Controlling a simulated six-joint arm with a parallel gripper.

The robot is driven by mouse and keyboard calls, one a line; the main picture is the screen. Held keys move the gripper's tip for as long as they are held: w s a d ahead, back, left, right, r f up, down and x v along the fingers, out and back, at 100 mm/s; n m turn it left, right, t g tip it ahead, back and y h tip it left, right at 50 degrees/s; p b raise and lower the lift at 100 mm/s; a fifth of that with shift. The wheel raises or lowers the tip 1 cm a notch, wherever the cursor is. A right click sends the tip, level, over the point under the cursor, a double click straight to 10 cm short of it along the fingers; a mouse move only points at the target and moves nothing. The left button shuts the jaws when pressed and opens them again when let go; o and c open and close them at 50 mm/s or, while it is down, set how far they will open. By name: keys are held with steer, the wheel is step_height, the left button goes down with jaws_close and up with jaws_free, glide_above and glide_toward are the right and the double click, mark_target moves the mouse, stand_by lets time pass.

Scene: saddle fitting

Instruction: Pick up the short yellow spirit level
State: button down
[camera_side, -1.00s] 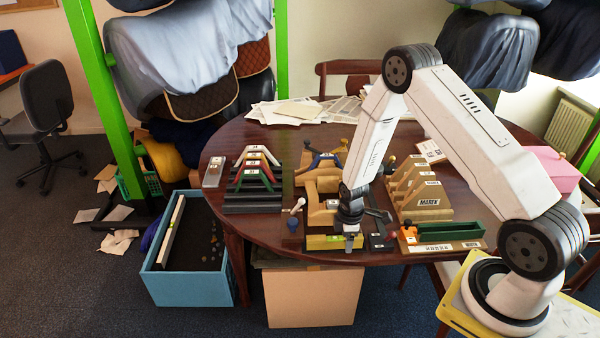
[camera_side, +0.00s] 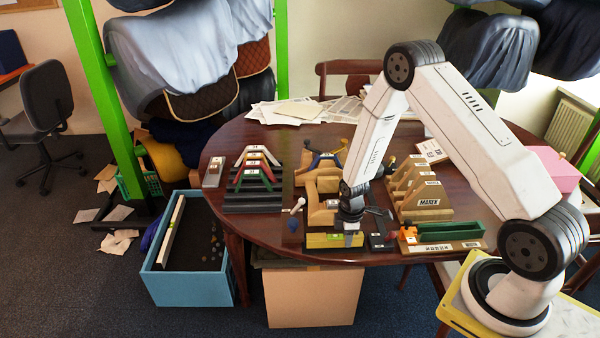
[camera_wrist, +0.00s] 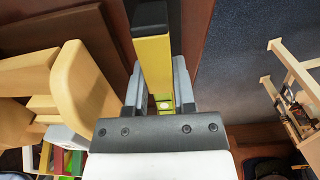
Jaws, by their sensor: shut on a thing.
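The short yellow spirit level (camera_side: 322,241) lies at the front edge of the round table, in front of the wooden jig. In the wrist view the level (camera_wrist: 153,62) has a dark end cap and a greenish vial, and runs away from me between the jaws. My gripper (camera_side: 347,238) is over the right part of the level. In the wrist view my gripper (camera_wrist: 158,88) is shut on the level, one grey finger on each side. I cannot tell whether the level is clear of the table.
The wooden jig (camera_side: 322,205) stands just behind the level. Stepped wooden blocks (camera_side: 428,205) and a green bar (camera_side: 450,230) are to the right. Coloured saddle gullet plates (camera_side: 254,172) are left. A blue crate (camera_side: 190,288) and a cardboard box (camera_side: 312,298) stand below the table edge.

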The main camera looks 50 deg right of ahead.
steer(key=shift+r, duration=0.8)
steer(key=s+a+r, duration=0.3)
steer(key=s+r, duration=0.7)
steer(key=s, duration=0.3)
steer(key=shift+s+a+r, duration=0.15)
steer(key=shift+s+r, duration=0.15)
steer(key=shift+r, duration=0.05)
